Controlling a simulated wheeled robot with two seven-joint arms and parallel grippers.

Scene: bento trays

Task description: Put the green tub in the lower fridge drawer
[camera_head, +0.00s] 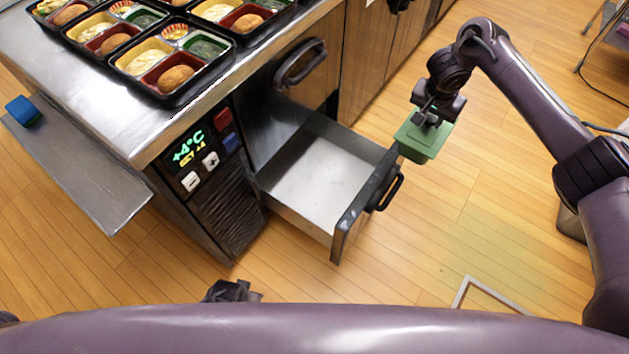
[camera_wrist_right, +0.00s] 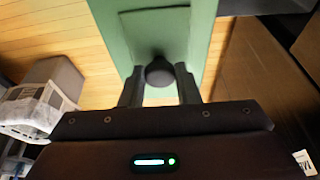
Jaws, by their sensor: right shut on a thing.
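The green tub (camera_head: 424,143) hangs in the air from my right gripper (camera_head: 428,117), a little to the right of the open drawer's front. In the right wrist view the fingers (camera_wrist_right: 159,85) are shut on the dark round knob on the lid of the tub (camera_wrist_right: 190,40). The lower fridge drawer (camera_head: 345,215) is pulled out, and its pale floor is bare. Its dark handle (camera_head: 387,192) faces the tub's side. My left gripper cannot be made out clearly; a dark part shows at the bottom edge.
The steel counter (camera_head: 75,95) holds several filled bento trays (camera_head: 165,100) at the upper left. Above the open drawer is a shut drawer with a dark handle (camera_head: 300,62). A side shelf (camera_head: 90,180) carries a blue block (camera_head: 22,110). Wooden floor lies open to the right.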

